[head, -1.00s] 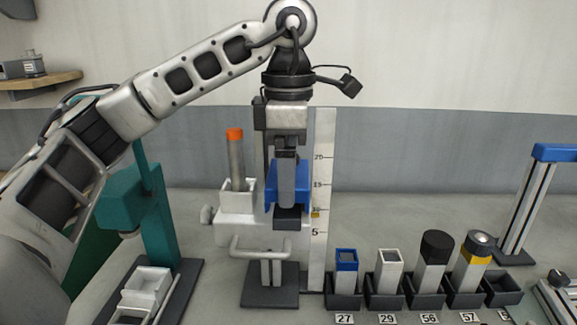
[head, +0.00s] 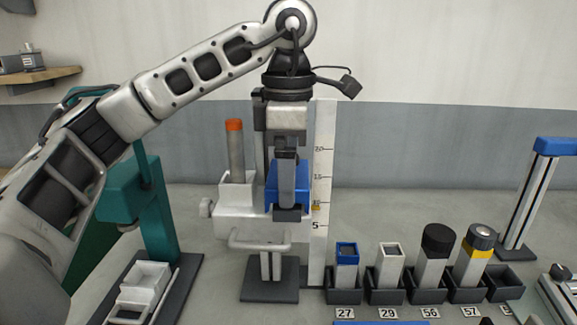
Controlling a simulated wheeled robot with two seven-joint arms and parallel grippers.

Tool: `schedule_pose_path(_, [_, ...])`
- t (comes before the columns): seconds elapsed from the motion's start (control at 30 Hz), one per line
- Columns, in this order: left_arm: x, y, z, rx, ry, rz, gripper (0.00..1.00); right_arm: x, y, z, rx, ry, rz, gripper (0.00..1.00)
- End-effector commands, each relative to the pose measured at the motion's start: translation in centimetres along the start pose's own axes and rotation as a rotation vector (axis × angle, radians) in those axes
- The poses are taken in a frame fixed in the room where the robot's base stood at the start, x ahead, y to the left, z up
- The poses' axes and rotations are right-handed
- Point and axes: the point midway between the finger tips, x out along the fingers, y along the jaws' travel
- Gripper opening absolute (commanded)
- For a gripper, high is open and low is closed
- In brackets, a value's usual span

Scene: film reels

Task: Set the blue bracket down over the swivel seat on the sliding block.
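The blue bracket (head: 302,188) is at the right end of the white sliding block (head: 250,228), partly hidden behind my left gripper (head: 287,213). The gripper points down, with its dark fingertip pad across the bracket's front. The bracket appears held by it, though its far finger and the contact are hidden. The swivel seat is not visible; the bracket and gripper cover that spot. I cannot tell whether the bracket rests on the block. An orange-topped grey post (head: 236,150) stands in the block's left part. My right gripper is not in view.
A white scale (head: 322,240) stands right behind the block. Several dark holders with square and round posts, including a blue-topped one (head: 346,262), stand at the lower right. A teal press (head: 150,210) is on the left, a blue-topped stand (head: 520,200) at far right.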

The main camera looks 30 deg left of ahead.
Motion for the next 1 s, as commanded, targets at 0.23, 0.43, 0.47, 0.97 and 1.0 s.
schedule_pose_path(0.23, [0.4,0.0,0.0,0.000,-0.001,0.001,0.61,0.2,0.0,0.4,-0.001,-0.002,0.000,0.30])
schedule_pose_path(0.43, [0.6,0.0,0.0,0.000,-0.001,0.001,1.00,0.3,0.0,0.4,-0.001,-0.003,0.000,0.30])
schedule_pose_path(0.47, [0.6,0.0,0.0,0.000,-0.001,0.001,1.00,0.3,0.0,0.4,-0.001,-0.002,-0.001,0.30])
schedule_pose_path(0.97, [-0.4,0.0,0.0,-0.001,-0.001,0.003,1.00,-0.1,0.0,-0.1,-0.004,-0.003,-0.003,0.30])
schedule_pose_path(1.0, [-1.1,0.0,0.0,-0.001,-0.002,0.004,1.00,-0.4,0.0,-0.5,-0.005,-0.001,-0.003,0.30])
